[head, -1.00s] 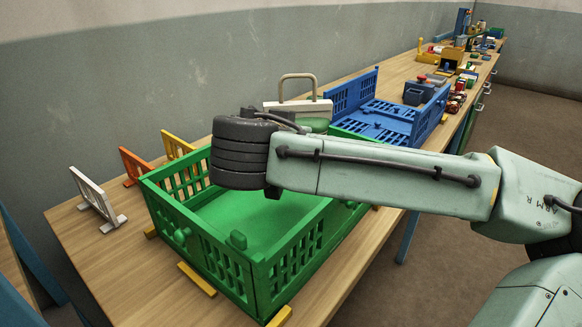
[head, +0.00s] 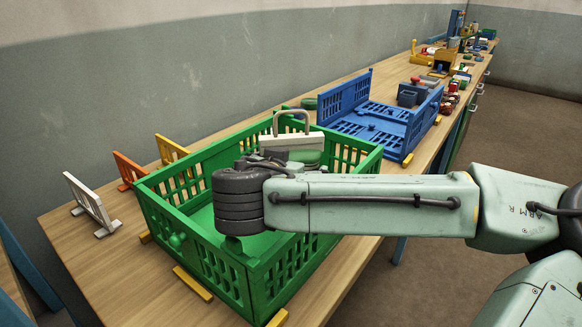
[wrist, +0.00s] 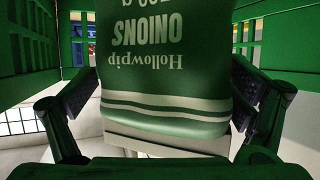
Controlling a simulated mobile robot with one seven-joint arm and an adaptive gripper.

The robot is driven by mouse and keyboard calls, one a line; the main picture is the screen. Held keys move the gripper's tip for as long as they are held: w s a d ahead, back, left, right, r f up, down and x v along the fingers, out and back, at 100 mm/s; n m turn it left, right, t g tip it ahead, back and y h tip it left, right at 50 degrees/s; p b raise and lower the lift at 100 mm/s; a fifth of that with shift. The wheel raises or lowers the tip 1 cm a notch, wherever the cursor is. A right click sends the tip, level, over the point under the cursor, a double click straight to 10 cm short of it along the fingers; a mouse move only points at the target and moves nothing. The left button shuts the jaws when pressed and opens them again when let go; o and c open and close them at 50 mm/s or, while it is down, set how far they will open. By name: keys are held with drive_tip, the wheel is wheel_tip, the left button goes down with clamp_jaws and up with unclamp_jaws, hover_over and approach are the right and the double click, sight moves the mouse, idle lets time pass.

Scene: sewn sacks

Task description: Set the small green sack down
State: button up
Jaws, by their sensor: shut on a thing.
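The small green sack (wrist: 165,75) has white print reading "Hollowpip ONIONS", upside down in the wrist view, and pale stripes. My gripper (wrist: 163,88) has a dark finger on each side of it and is shut on it. In the head view the sack's green body (head: 306,157) shows partly behind my wrist, below a white top band with a grey loop handle. The sack hangs upright inside the green crate (head: 262,268), toward its far end. I cannot tell whether the sack's bottom touches the crate floor.
Lattice crate walls stand close on both sides in the wrist view. A blue crate (head: 374,122) with a folded-down side lies beyond. White (head: 92,204), orange (head: 128,169) and yellow (head: 170,149) stands line the left. The green crate's near floor looks clear.

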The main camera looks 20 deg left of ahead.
drive_tip(key=shift+f+b, duration=0.4)
drive_tip(key=shift+b, duration=0.15)
drive_tip(key=shift+r, duration=0.1)
drive_tip(key=o, duration=1.3)
drive_tip(key=shift+r+p, duration=0.4)
drive_tip(key=shift+p, duration=0.2)
drive_tip(key=b+v, duration=0.1)
drive_tip(key=v, duration=0.6)
drive_tip(key=shift+s+r, duration=0.2)
drive_tip(key=shift+r, duration=0.05)
